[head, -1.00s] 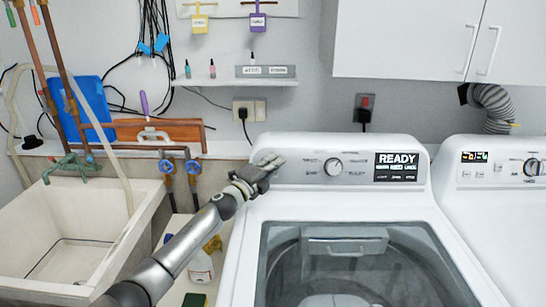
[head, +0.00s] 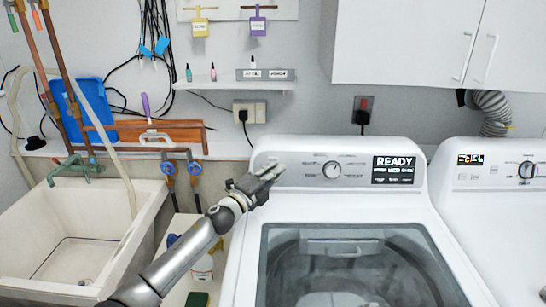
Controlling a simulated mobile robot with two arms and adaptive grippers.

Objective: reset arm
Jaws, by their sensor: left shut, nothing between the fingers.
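My left arm reaches in from the lower left. Its gripper (head: 262,183) is shut and empty, over the left rear corner of the white washing machine (head: 240,262), in front of the control panel's left end. The panel (head: 310,172) has a round dial (head: 332,170) and a dark display (head: 394,169) reading READY. Whether the gripper touches the panel cannot be told. My right gripper is out of view.
A second white machine (head: 470,215) stands at the right. A sink (head: 110,215) with pipes is at the left. Bottles (head: 203,268) stand between sink and washer. A small shelf (head: 230,85) and a white cabinet (head: 420,40) hang on the wall.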

